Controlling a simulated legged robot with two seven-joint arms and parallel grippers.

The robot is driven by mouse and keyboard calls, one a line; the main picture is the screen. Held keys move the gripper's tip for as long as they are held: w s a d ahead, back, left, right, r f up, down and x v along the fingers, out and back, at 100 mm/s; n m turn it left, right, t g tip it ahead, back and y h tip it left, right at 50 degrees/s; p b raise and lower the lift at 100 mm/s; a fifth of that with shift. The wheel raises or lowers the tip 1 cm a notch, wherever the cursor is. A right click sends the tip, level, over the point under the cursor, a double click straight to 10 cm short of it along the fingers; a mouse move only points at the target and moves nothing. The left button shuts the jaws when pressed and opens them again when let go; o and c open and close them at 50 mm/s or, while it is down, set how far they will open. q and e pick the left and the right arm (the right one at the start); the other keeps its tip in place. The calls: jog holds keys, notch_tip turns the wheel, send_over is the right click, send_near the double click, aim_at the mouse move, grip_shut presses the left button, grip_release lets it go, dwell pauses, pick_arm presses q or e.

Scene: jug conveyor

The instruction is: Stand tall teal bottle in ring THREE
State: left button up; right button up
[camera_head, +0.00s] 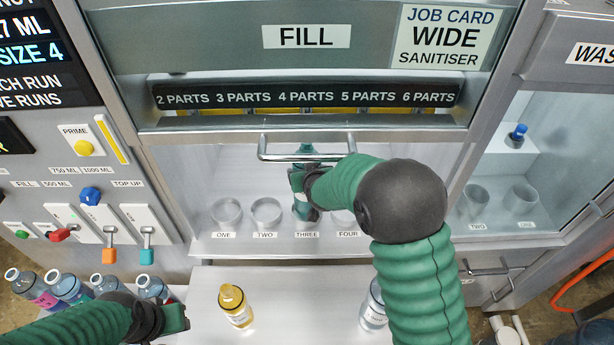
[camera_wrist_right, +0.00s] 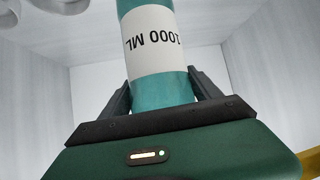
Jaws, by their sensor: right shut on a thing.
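The tall teal bottle (camera_head: 301,212) is upright in the fill bay, at the place labelled THREE (camera_head: 306,235). My arm and gripper hide part of it. In the right wrist view the teal bottle (camera_wrist_right: 163,92) has a white 1000 ML label, and both fingers flank it. My right gripper (camera_head: 303,183) is shut on the bottle. The bottle's base is over or inside ring THREE; I cannot tell whether it touches the floor. My left gripper (camera_head: 178,318) is low at the left, by the front shelf, away from the bottle; its fingers are unclear.
Clear rings ONE (camera_head: 226,211) and TWO (camera_head: 266,211) stand empty to the left. Ring FOUR (camera_head: 343,217) is partly behind my arm. A bar handle (camera_head: 305,157) crosses above the bay. A yellow bottle (camera_head: 236,306) and a clear bottle (camera_head: 374,308) stand in front.

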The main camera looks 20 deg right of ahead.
jog(key=f, duration=0.3)
jog(key=shift+s+a, duration=0.1)
jog(key=shift+a, duration=0.1)
jog(key=o, duration=1.5)
jog(key=shift+d, duration=0.25)
jog(key=shift+s+r, duration=0.1)
jog(key=shift+s, duration=0.05)
jog(key=shift+a, duration=0.15)
jog(key=v, duration=1.2)
